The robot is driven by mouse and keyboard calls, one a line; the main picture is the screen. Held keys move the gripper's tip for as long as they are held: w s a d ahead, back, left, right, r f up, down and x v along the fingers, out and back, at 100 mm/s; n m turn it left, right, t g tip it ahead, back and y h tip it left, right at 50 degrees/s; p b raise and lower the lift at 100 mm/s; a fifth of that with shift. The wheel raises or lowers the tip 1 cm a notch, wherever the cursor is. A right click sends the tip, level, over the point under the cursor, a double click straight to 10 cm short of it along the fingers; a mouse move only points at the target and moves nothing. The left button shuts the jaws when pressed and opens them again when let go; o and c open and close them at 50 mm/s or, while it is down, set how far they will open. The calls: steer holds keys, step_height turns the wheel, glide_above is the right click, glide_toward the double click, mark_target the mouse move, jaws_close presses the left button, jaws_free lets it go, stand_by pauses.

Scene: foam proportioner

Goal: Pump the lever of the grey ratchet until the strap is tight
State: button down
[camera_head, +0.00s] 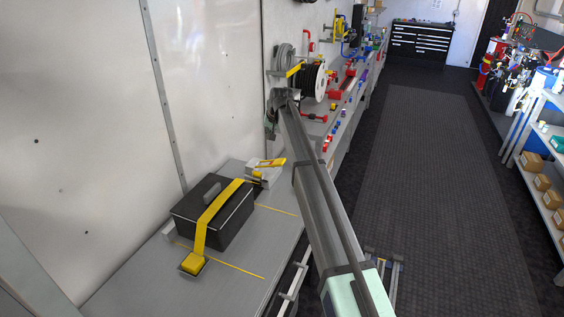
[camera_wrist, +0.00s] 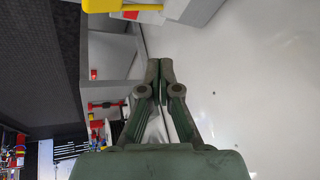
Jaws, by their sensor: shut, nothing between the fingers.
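A black case (camera_head: 229,222) stands on the grey bench with a yellow strap (camera_head: 200,233) over its top. The grey ratchet (camera_head: 263,177) sits at the case's far right side, with its yellow lever (camera_head: 270,162) on top. In the wrist view the yellow lever (camera_wrist: 118,5) and part of the grey ratchet (camera_wrist: 188,10) show at the top edge, cut off by the frame. My gripper (camera_wrist: 159,68) is shut and empty, its fingertips apart from the lever. In the head view my gripper (camera_head: 271,123) is small, beyond the ratchet near the wall.
A yellow block (camera_head: 192,263) is at the strap's near end. Yellow lines mark the bench (camera_head: 150,285). A hose reel (camera_head: 313,82) and red fittings (camera_head: 314,117) are farther along the wall. The dark-matted aisle (camera_head: 420,190) is clear.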

mark_target(281, 162)
steer(key=shift+s+d+f+b, duration=0.15)
steer(key=shift+d+f+b, duration=0.35)
steer(key=shift+f, duration=0.9)
steer(key=shift+s+d+f+b, duration=0.15)
steer(key=shift+d+f+b, duration=0.3)
steer(key=shift+f, duration=0.9)
steer(key=shift+s+d+f+b, duration=0.15)
steer(key=shift+d+f+b, duration=0.3)
steer(key=shift+f, duration=0.95)
steer(key=shift+d+f, duration=0.1)
steer(key=shift+f, duration=0.05)
steer(key=shift+d+f, duration=0.1)
steer(key=shift+f, duration=0.15)
steer(key=shift+s+d+f+b, duration=0.1)
steer(key=shift+d+f+b, duration=0.2)
steer(key=shift+f, duration=0.4)
steer(key=shift+s+d+f+b, duration=0.2)
steer(key=shift+f+b, duration=0.15)
steer(key=shift+f, duration=0.35)
steer(key=shift+s+d+f+b, duration=0.1)
steer(key=shift+d+f+b, duration=0.2)
steer(key=shift+f, duration=0.4)
stand_by(1.4)
